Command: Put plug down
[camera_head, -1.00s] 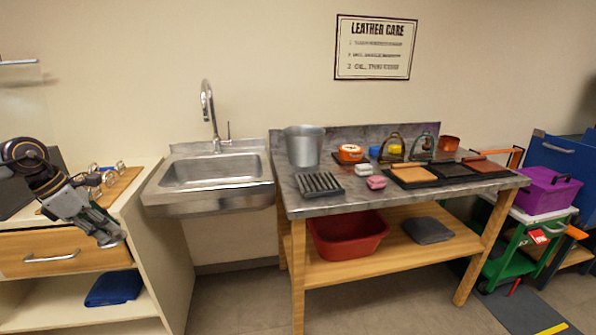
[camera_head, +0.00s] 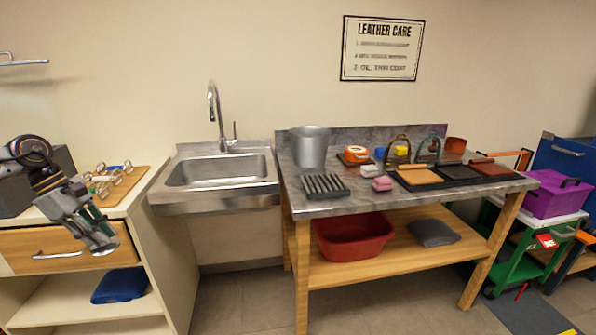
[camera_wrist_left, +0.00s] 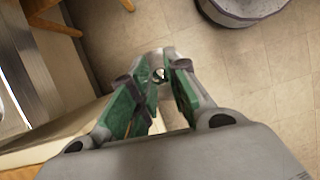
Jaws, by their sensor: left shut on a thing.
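My left gripper (camera_head: 97,232) hangs at the left of the head view, pointing down in front of the wooden drawer. It is shut on the plug (camera_head: 106,248), a small grey metallic piece at the fingertips. In the left wrist view the plug (camera_wrist_left: 160,76) shows between the green-padded fingers, partly hidden by them. The steel sink (camera_head: 220,170) is to the right of the gripper, apart from it. My right gripper is not in view.
A workbench (camera_head: 400,201) with a bucket (camera_head: 309,147) and leather-care items stands right. Floor between them is open.

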